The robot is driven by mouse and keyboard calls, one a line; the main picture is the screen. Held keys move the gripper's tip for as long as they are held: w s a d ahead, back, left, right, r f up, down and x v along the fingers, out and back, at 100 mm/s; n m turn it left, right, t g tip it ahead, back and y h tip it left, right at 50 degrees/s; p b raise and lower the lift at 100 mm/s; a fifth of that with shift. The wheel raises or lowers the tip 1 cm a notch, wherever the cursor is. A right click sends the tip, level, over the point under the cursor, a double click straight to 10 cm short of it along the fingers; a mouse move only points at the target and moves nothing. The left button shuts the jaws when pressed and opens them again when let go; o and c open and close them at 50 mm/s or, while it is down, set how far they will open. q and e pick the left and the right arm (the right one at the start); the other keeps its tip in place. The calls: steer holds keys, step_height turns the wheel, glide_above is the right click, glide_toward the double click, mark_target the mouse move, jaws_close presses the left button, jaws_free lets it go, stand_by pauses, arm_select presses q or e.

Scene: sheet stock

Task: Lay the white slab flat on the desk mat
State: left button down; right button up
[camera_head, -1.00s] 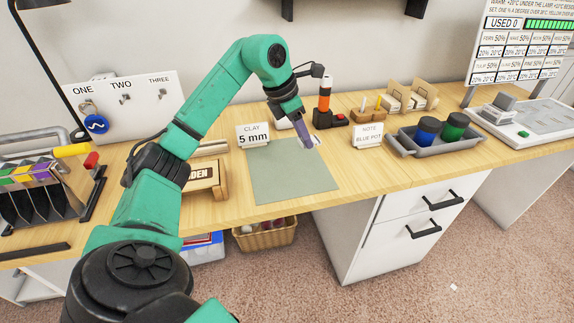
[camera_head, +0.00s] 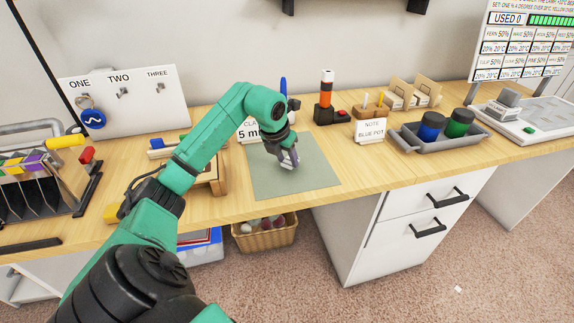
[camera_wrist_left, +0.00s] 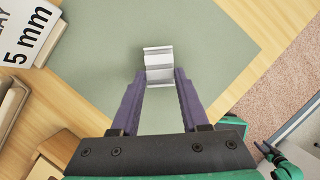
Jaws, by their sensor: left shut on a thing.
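The white slab (camera_wrist_left: 158,67) is a small ridged, light piece at the tips of the purple fingers of my left gripper (camera_wrist_left: 159,85). The left gripper is shut on it, above the grey-green desk mat (camera_wrist_left: 105,88). In the head view, the left gripper (camera_head: 289,162) points down over the middle of the mat (camera_head: 310,178), and its fingers mostly hide the slab. I cannot tell whether the slab touches the mat.
A clay 5 mm card (camera_head: 249,131) stands at the mat's back left edge. A wooden box (camera_head: 210,176) sits left of the mat. A note card (camera_head: 370,131) and a grey tray (camera_head: 440,138) with blue and green pots lie to the right. The mat's front is bare.

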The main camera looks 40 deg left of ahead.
arm_select(q)
steer(key=shift+f, duration=0.95)
steer(key=shift+c, duration=2)
jaws_free()
steer(key=v, duration=1.2)
steer(key=shift+w, duration=0.1)
